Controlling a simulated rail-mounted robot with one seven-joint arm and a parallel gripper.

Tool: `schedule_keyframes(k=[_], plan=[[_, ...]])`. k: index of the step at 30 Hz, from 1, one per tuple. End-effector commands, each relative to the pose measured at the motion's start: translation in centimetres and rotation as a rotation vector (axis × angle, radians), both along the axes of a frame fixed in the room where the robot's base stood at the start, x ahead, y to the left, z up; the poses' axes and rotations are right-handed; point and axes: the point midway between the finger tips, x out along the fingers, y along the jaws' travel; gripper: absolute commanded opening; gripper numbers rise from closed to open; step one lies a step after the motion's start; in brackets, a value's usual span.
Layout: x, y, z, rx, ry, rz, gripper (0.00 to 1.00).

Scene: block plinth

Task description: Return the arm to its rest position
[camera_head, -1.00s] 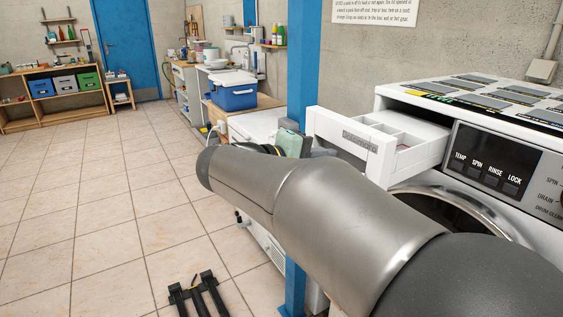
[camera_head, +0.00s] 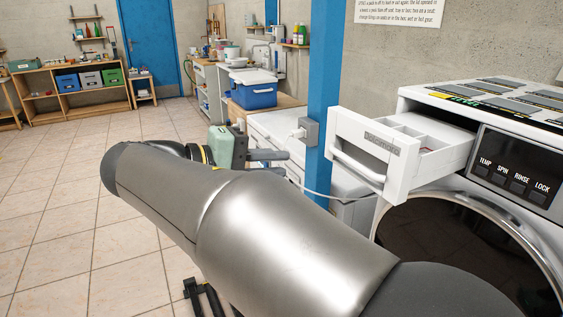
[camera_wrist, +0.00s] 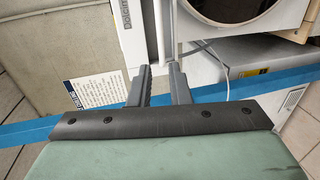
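My arm crosses the lower middle of the head view, reaching from lower right toward the left. My gripper (camera_head: 284,162) is at its far end, with two dark fingers pointing right, toward the drawer. In the wrist view my gripper (camera_wrist: 158,72) shows two grey fingers with a gap between them and nothing held. A white detergent drawer (camera_head: 365,165) with a handle stands pulled out of the washing machine (camera_head: 455,205). In the head view the fingers are left of the drawer and apart from it.
A blue post (camera_head: 324,80) stands behind the gripper, with a socket box and white cable beside it. A blue cooler box (camera_head: 253,93) sits on a bench further back. Shelves with bins (camera_head: 75,88) line the far wall. The tiled floor (camera_head: 70,190) at left is mostly clear.

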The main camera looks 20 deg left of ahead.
Motion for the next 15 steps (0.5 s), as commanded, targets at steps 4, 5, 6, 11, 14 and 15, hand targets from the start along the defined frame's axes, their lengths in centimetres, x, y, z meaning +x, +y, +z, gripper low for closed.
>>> schedule_keyframes(k=[4, 5, 6, 11, 14, 15], plan=[[0.0, 0.0, 0.0, 0.0, 0.0, 0.0, 0.17], [0.0, 0.0, 0.0, 0.0, 0.0, 0.0, 0.17], [0.0, 0.0, 0.0, 0.0, 0.0, 0.0, 0.17], [0.4, -0.6, -0.1, 0.001, 0.013, -0.008, 0.17], [1.8, -3.3, -1.0, 0.014, 0.081, -0.036, 0.17], [2.6, -5.1, -1.6, 0.026, 0.127, -0.056, 0.17]])
